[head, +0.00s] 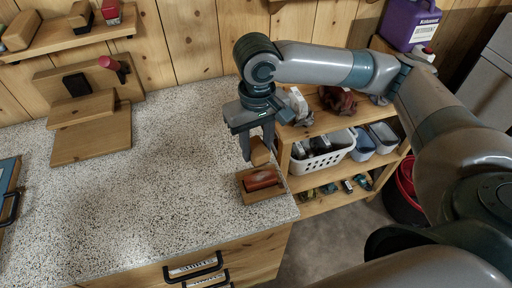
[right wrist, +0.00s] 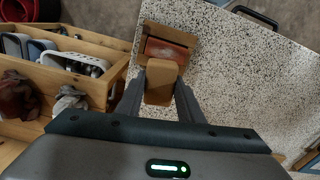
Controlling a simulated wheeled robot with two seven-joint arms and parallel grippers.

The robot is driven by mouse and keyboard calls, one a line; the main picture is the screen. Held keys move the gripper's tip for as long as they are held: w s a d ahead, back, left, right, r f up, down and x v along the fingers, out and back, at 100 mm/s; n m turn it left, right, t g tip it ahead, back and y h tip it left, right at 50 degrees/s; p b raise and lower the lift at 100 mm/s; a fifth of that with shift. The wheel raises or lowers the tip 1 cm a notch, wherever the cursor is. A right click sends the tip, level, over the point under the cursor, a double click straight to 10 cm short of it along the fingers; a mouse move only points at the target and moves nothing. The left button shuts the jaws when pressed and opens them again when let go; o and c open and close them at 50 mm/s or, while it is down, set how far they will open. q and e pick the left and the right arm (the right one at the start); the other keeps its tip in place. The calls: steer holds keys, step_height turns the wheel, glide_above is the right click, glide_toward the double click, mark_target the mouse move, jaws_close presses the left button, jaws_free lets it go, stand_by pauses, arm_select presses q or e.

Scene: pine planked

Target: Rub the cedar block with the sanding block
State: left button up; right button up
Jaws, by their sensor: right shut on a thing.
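The cedar block (head: 262,179), reddish-brown, lies in a shallow wooden holder (head: 276,192) near the counter's right front corner. It also shows in the right wrist view (right wrist: 168,50), partly covered by the sanding block. My right gripper (head: 257,152) points down, shut on the tan sanding block (head: 261,153), just above and behind the cedar block. In the right wrist view the sanding block (right wrist: 162,78) sits between the fingertips. I cannot tell whether the two blocks touch. My left gripper is not in view.
The speckled counter (head: 160,190) is mostly clear. A wall shelf (head: 70,40) holds small blocks. Right of the counter, a lower wooden shelf unit (head: 330,195) holds a white basket (head: 322,160) and other items.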

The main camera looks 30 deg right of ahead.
stand_by(0.3)
